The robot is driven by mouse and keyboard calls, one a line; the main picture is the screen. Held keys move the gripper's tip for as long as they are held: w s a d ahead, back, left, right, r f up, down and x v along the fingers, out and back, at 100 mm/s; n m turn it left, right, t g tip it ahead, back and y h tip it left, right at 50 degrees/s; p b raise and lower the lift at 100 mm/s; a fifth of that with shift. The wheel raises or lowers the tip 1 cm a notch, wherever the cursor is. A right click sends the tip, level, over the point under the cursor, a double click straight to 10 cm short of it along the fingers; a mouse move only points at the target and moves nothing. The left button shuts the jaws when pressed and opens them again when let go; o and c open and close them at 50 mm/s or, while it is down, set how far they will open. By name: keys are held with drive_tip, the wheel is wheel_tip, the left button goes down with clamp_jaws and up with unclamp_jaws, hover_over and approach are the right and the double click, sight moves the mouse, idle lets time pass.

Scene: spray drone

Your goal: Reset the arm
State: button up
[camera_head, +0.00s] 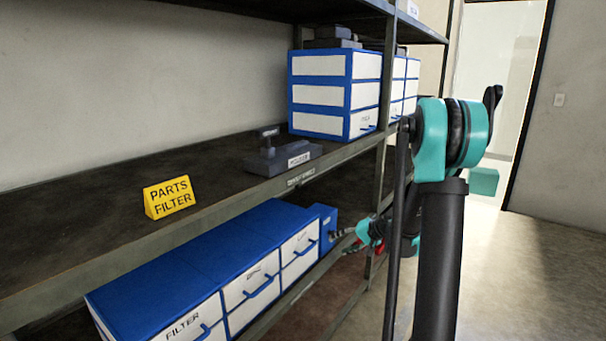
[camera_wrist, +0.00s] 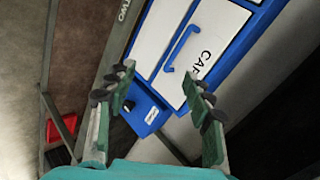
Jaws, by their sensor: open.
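My gripper (camera_head: 340,234) shows in the head view beside the lower shelf, near the right end of the row of drawers, with my teal and black arm links behind it. In the wrist view my gripper (camera_wrist: 160,78) is open, its two green fingers apart with dark pads and nothing held between them. Past the fingertips is a white drawer front with a blue handle (camera_wrist: 181,48) and a partly hidden label starting "CA". A small blue box (camera_wrist: 145,110) shows between the fingers. Whether the fingers touch anything is unclear.
A metal shelf rack (camera_head: 345,160) stands at the left. It holds lower blue drawers (camera_head: 180,265), upper blue drawers (camera_head: 320,95), a yellow "PARTS FILTER" sign (camera_head: 169,197) and a grey holder (camera_head: 283,157). Open floor (camera_head: 530,270) lies at the right.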

drive_tip(key=s+d+f+n+h, duration=0.1)
drive_tip(key=s+h, duration=0.3)
drive_tip(key=s, duration=1.2)
drive_tip(key=s+d+n+g+h, duration=0.1)
drive_tip(key=s+d+h, duration=0.3)
drive_tip(key=s, duration=1.2)
drive_tip(key=shift+f+n+g, duration=0.3)
drive_tip(key=shift+f+n, duration=0.05)
drive_tip(key=shift+n, duration=0.55)
